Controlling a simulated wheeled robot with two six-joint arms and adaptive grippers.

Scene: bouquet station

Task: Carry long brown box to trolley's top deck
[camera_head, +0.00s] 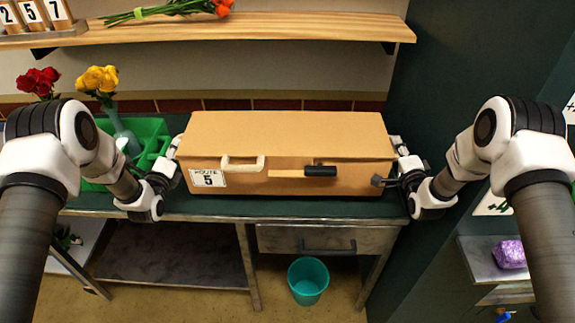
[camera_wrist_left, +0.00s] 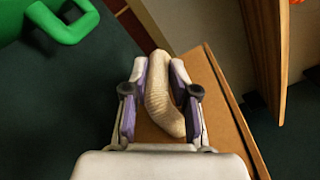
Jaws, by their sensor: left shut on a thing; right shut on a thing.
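The long brown box (camera_head: 285,130) is level at the workbench, with a "Route 5" label on its front left. I cannot tell whether it rests on the bench top or is just above it. My left gripper (camera_head: 171,163) is at the box's left end. In the left wrist view my left gripper (camera_wrist_left: 160,95) is shut on the box's pale curved end handle (camera_wrist_left: 162,105). My right gripper (camera_head: 388,178) is at the right end, shut on the box's handle there, which is mostly hidden. I cannot identify the trolley for certain.
A green caddy (camera_head: 150,135) and vase flowers (camera_head: 97,80) stand left of the box. A wooden shelf (camera_head: 280,27) with a bouquet is above. A teal bin (camera_head: 308,280) is on the floor. A grey ledge (camera_head: 482,262) holds a purple packet (camera_head: 509,254) at right.

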